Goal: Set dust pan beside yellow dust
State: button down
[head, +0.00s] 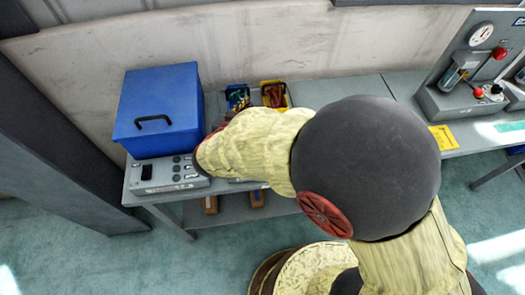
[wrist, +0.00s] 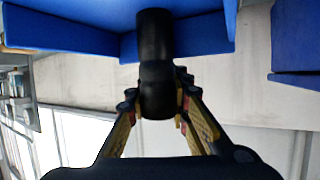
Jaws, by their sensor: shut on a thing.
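In the wrist view my gripper (wrist: 157,98) is shut on a thick black handle. The handle runs up to a wide blue body (wrist: 75,38), which looks like the dust pan. In the head view my arm hides the gripper and what it holds. A flat yellow piece (head: 443,137) lies on the bench at the right; I cannot tell whether it is the yellow dust.
A blue box (head: 160,103) with a black handle stands at the bench's left end, behind a grey button panel (head: 168,175). Two small bins, one blue (head: 237,97) and one yellow (head: 276,95), stand at the wall. A gauge unit (head: 480,75) stands at right.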

notch_tip(320, 180, down, 10)
jog(key=b, duration=0.4)
jog(key=shift+f, duration=0.15)
jog(key=c, duration=1.6)
grip_release()
jog(key=shift+r, duration=0.2)
jog(key=p+v, duration=0.3)
jog(key=v, duration=0.9)
jog(key=shift+p, duration=0.4)
jog(key=shift+a, duration=0.1)
